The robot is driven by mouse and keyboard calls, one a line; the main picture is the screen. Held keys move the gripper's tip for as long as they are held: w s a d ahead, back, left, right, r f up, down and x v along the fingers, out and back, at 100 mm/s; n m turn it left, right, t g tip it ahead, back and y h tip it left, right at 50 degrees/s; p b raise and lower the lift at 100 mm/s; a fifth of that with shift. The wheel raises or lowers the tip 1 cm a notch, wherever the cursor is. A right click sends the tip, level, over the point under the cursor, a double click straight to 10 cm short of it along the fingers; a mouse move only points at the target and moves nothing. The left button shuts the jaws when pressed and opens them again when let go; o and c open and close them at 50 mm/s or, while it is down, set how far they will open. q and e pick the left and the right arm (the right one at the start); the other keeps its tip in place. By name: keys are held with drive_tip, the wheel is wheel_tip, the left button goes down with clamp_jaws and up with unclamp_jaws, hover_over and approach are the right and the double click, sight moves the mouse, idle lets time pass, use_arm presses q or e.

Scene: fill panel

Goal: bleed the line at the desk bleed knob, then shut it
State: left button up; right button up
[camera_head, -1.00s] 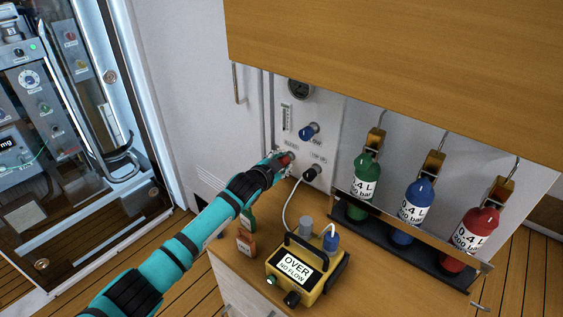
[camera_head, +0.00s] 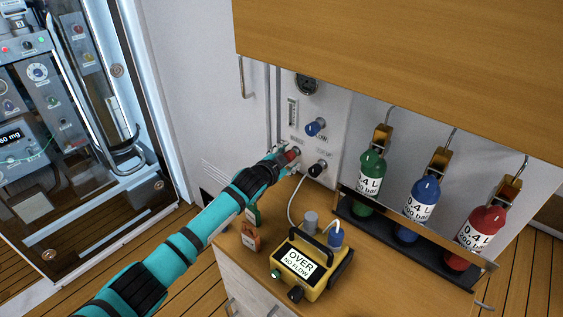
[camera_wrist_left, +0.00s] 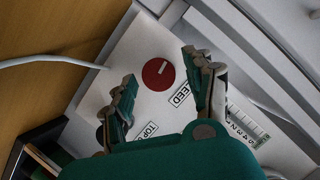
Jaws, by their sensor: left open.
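The red bleed knob (camera_head: 293,155) is on the white panel (camera_head: 333,117) above the desk. In the left wrist view the red knob (camera_wrist_left: 158,74) is round with a white pointer line, beside a label whose visible letters read "EED". My left gripper (camera_head: 287,158) is at the knob. In the wrist view its fingers (camera_wrist_left: 160,70) are open, one on each side of the knob, with gaps showing. A yellow meter (camera_head: 311,266) on the desk reads "OVER, NO FLOW". My right gripper is not in view.
A gauge tube (camera_head: 293,113) is nearby. Green, blue and red bottles stand in a rack to the right. Small green and orange items lie near the desk edge.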

use_arm(q)
drive_tip(key=v, duration=1.1)
drive_tip(key=shift+s+a, duration=0.2)
drive_tip(key=shift+s, duration=0.1)
drive_tip(key=shift+a, duration=0.1)
